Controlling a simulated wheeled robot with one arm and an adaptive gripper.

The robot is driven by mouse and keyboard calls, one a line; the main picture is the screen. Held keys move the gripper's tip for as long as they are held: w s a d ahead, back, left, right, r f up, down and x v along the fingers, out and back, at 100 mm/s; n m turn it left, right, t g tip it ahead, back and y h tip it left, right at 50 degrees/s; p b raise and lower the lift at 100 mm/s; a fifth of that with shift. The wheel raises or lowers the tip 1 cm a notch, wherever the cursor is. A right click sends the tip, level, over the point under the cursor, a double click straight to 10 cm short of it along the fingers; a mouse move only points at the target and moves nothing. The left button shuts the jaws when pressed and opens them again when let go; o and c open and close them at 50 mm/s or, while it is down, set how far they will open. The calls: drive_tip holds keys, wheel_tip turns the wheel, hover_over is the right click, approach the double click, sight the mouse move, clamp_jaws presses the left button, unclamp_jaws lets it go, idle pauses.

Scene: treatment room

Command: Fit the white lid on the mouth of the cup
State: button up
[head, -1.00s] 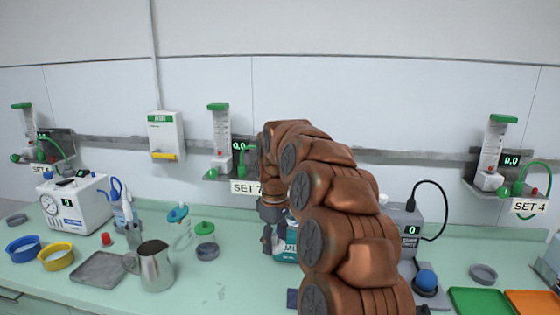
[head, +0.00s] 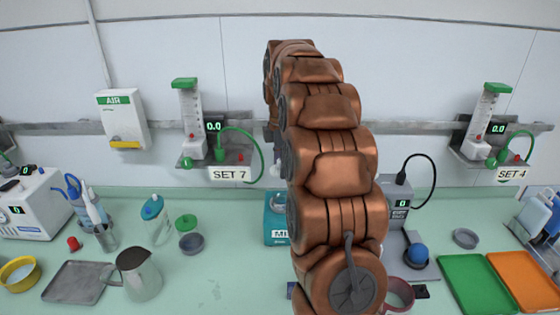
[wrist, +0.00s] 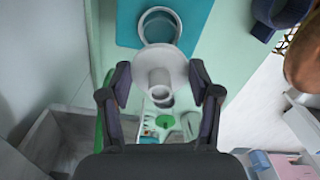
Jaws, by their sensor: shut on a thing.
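My gripper (wrist: 163,88) is shut on the white lid (wrist: 172,66), which sits between its two fingers in the wrist view. A round pale cup (wrist: 143,25) with an open mouth stands on a teal surface at the top of that view, just beyond the lid. The lid overlaps the near edge of the cup in the picture; I cannot tell whether they touch. In the head view my arm hides most of the gripper. The teal machine (head: 274,222), labelled "MI...", stands left of my arm, partly hidden.
A pinkish round vessel (head: 402,288), green tray (head: 476,283) and orange tray (head: 525,280) are to the right.

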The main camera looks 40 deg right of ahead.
drive_tip(key=shift+f+b, duration=0.3)
drive_tip(key=shift+f, duration=1.4)
drive_tip(key=shift+d+b, duration=0.15)
drive_tip(key=shift+b, duration=0.2)
drive_tip(key=shift+s+f+b, duration=0.1)
drive_tip(key=shift+f+b, duration=0.85)
drive_tip(key=shift+f, duration=0.6)
idle(1.8)
drive_tip(key=o, duration=1)
drive_tip(key=shift+r, duration=0.1)
drive_tip(key=shift+r+p, duration=1.1)
drive_tip(key=shift+r, duration=2.35)
